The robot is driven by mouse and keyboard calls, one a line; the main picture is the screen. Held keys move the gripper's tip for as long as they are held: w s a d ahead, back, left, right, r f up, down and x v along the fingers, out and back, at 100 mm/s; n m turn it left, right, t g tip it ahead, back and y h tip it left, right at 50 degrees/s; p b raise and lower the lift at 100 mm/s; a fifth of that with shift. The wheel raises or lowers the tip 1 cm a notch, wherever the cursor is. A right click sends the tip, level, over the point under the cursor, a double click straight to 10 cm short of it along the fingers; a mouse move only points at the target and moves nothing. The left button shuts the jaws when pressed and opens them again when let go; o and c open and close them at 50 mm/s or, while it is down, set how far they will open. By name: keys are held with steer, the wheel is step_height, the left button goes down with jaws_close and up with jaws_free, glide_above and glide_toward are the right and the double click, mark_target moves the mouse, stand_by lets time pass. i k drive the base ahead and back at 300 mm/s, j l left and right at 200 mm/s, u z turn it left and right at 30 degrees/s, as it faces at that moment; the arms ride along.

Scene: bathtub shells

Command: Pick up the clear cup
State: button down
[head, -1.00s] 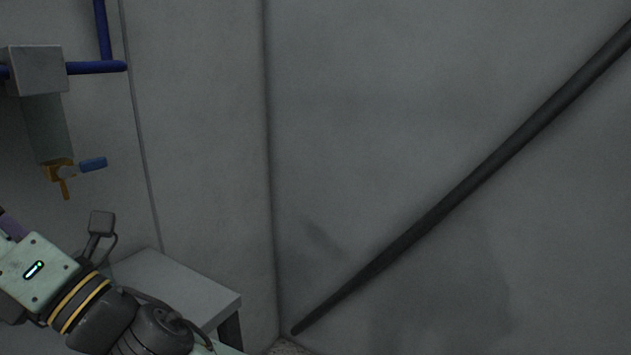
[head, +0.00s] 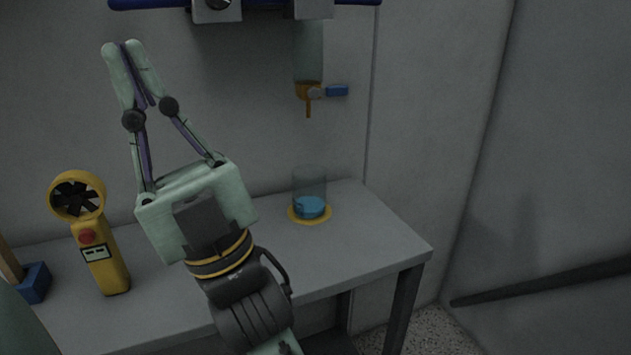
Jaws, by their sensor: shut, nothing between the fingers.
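The clear cup (head: 311,183) stands upright near the right end of a grey table, in the head view. It is see-through, with blue at its bottom, and stands on a yellow round base (head: 327,216). My gripper (head: 132,47) is raised at the upper left, pointing up, with its fingertips together and nothing between them. It is well to the left of the cup and apart from it.
A yellow fan-headed meter (head: 101,262) stands left on the grey table (head: 373,240). A blue block with a wooden handle (head: 35,283) is at the far left. A clear tube with an orange tap (head: 309,92) hangs above the cup. The table is clear right of the cup.

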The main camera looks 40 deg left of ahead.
mark_target(309, 181)
steer(key=u, duration=1.1)
